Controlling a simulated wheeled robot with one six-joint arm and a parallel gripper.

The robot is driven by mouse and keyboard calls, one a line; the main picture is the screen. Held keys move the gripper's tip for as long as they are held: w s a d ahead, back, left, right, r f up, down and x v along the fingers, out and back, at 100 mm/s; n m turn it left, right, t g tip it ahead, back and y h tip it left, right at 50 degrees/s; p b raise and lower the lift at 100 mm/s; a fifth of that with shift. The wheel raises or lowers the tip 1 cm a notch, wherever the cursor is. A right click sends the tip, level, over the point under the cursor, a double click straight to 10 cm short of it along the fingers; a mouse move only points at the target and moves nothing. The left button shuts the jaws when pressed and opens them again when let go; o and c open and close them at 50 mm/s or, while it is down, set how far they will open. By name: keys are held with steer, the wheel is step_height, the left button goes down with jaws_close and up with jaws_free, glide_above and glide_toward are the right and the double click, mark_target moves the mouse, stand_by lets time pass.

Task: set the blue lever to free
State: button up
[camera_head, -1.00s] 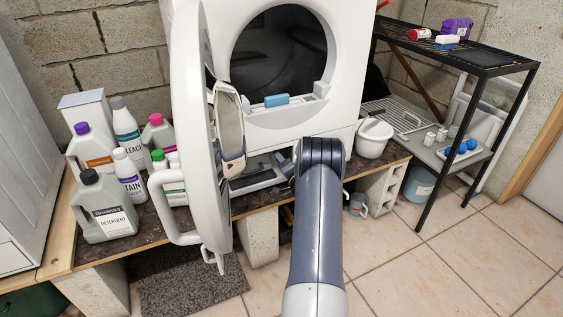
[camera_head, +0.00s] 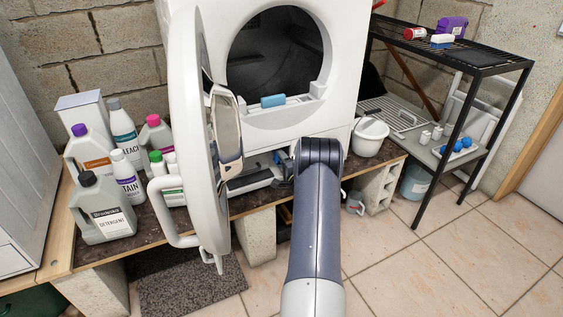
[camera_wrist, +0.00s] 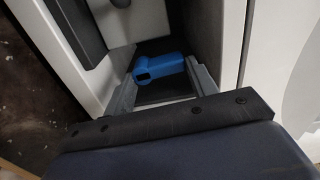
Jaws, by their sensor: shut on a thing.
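The blue lever (camera_wrist: 158,68) sits in a recess low in the front of the white machine (camera_head: 345,60). In the wrist view it lies between the two grey fingers of my gripper (camera_wrist: 160,80), which is shut on it. In the head view a small blue part of the lever (camera_head: 281,156) shows at my gripper (camera_head: 284,165), just left of my arm. The lever's base is partly hidden, and no free or locked marking is readable.
The machine's round door (camera_head: 200,150) stands open left of my arm. Several bottles (camera_head: 105,205) stand on the bench at left. A white tub (camera_head: 370,137) stands close at right, before a black metal shelf (camera_head: 480,62). A light-blue piece (camera_head: 273,100) lies at the drum opening.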

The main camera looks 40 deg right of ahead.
steer(key=o, duration=0.7)
steer(key=shift+s, duration=0.1)
steer(key=p+v, duration=0.3)
steer(key=v, duration=0.7)
steer(key=shift+s, duration=0.3)
steer(key=shift+a, duration=0.15)
steer(key=b+x, duration=0.3)
steer(key=x, duration=0.8)
steer(key=shift+s, duration=0.1)
